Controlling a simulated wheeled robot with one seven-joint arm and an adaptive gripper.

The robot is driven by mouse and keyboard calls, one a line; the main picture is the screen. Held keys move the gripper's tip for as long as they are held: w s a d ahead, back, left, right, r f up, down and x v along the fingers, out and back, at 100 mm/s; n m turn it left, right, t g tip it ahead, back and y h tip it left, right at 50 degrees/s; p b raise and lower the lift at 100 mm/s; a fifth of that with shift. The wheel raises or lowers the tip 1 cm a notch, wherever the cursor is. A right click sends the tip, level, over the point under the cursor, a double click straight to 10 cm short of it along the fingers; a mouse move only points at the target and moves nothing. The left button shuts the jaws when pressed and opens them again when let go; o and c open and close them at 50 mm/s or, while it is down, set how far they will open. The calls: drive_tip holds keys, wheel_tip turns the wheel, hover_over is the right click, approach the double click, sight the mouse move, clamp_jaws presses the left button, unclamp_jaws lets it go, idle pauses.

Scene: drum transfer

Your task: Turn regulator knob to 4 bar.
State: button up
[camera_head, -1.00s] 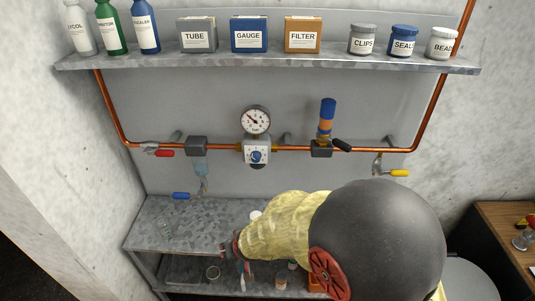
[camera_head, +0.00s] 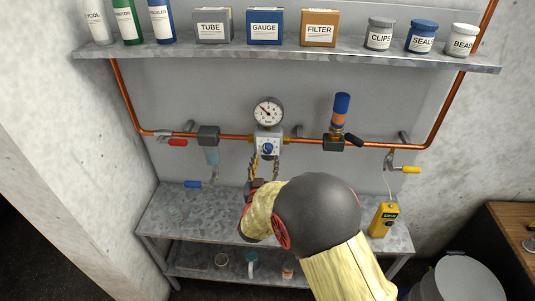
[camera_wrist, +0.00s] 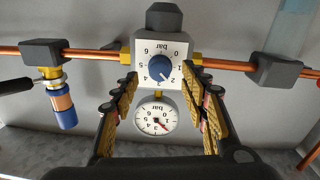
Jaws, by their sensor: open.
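The regulator (camera_head: 268,137) is a pale block on the copper pipe with a blue knob (camera_head: 268,148) on its front. In the wrist view the picture is upside down, and the knob (camera_wrist: 160,68) has a white pointer aimed lower right, near the low numbers of its printed bar scale. The round gauge (camera_head: 267,112) is above the regulator; its needle points upper left. My gripper (camera_head: 266,161) is open in front of the regulator. In the wrist view its two fingers (camera_wrist: 160,84) are either side of the knob, with visible gaps and nothing between them.
A shelf (camera_head: 200,53) with bottles, boxes and jars runs above the pipe. A red-handled valve (camera_head: 177,142) is left and a blue-orange fitting (camera_head: 340,110) right. A yellow meter (camera_head: 384,219) stands on the bench (camera_head: 170,215) below.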

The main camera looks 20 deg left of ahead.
sight(267, 152)
drive_tip(key=w, duration=0.2)
drive_tip(key=w+a, duration=0.1)
drive_tip(key=w, duration=0.2)
drive_tip(key=c, duration=0.3)
drive_tip(key=c, duration=0.8)
drive_tip(key=shift+c, duration=0.3)
